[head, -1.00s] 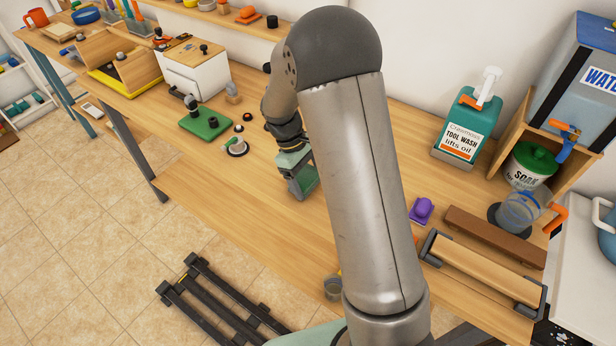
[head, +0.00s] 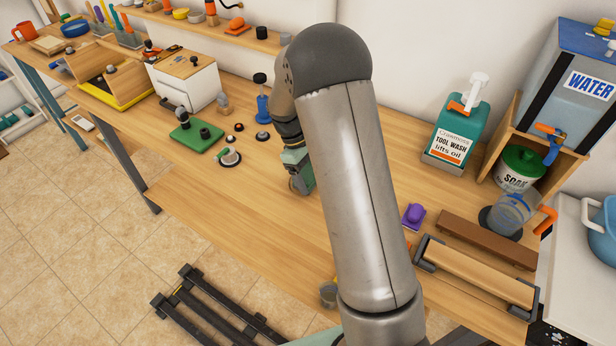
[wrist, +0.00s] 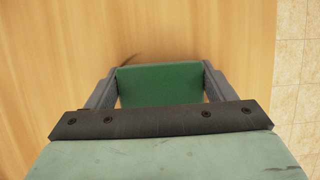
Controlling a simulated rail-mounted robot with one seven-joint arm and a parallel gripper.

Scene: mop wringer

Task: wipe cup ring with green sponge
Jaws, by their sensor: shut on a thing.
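My gripper (wrist: 160,88) is shut on the green sponge (wrist: 160,84), which spans the gap between the two fingers in the wrist view. In the head view my gripper (head: 300,182) is low over the wooden bench (head: 240,205), partly hidden by my arm. I cannot tell whether the sponge touches the bench. A short dark curved mark (wrist: 130,58) shows on the wood just beyond the sponge in the wrist view. It may be part of the cup ring, with the rest hidden by the sponge.
A green board (head: 196,138) and small round fittings lie left of my gripper. A purple object (head: 413,215), a Tool Wash bottle (head: 458,130) and a brown block (head: 488,238) are to the right. The front left bench is clear; its edge borders the tiled floor.

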